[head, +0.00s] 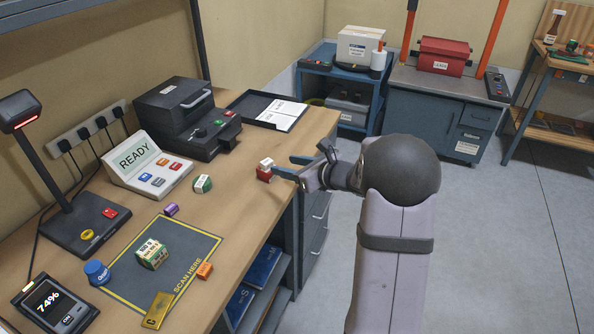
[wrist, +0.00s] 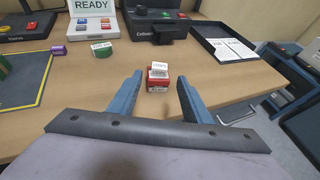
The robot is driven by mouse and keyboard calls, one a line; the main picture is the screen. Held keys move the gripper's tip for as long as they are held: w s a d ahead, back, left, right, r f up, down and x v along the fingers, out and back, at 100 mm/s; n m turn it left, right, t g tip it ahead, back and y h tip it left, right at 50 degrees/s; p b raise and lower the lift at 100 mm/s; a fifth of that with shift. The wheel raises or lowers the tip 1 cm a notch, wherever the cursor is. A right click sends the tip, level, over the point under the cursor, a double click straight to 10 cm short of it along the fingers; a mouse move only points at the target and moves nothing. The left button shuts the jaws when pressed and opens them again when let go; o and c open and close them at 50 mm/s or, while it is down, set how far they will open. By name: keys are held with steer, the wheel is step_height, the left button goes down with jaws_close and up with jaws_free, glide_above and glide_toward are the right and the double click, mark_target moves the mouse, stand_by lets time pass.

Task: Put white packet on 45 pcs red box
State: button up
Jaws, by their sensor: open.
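A small red box (head: 264,173) stands on the wooden table near its right edge; it also shows in the wrist view (wrist: 157,86). A white packet (head: 267,162) rests on top of the red box; it also shows in the wrist view (wrist: 158,69). My gripper (head: 285,167) is open, with its blue fingers to the right of the box in the head view. In the wrist view, the fingers stand apart on either side of the box and packet. I cannot tell whether a finger touches them. The print on the box is too small to read.
A scan mat (head: 200,243) on the left holds several small packages. A READY display (head: 146,163), a printer (head: 187,115) and a black tray (head: 262,97) with papers stand behind. The table around the red box is mostly clear.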

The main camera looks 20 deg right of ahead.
steer(key=shift+v, duration=1.75)
steer(key=s+a+f+n+g+y, duration=0.1)
steer(key=s+a+f+n+g, duration=0.25)
steer(key=s+a+n, duration=0.4)
steer(key=s+a+f+n+g+y, duration=0.1)
steer(key=s+a+f+n+g, duration=0.2)
steer(key=s+a+n+g, duration=0.35)
steer(key=s+d+f+n+g+h, duration=0.1)
steer(key=s+f+n+h, duration=0.1)
steer(key=s+n, duration=0.6)
steer(key=s+d+f+n+g+h, duration=0.1)
steer(key=s+f+n+h, duration=0.2)
steer(key=s+n, duration=0.6)
steer(key=shift+d+n+g+h, duration=0.15)
steer(key=shift+n+g+h, duration=0.2)
steer(key=shift+h, duration=0.65)
steer(key=shift+r, duration=0.1)
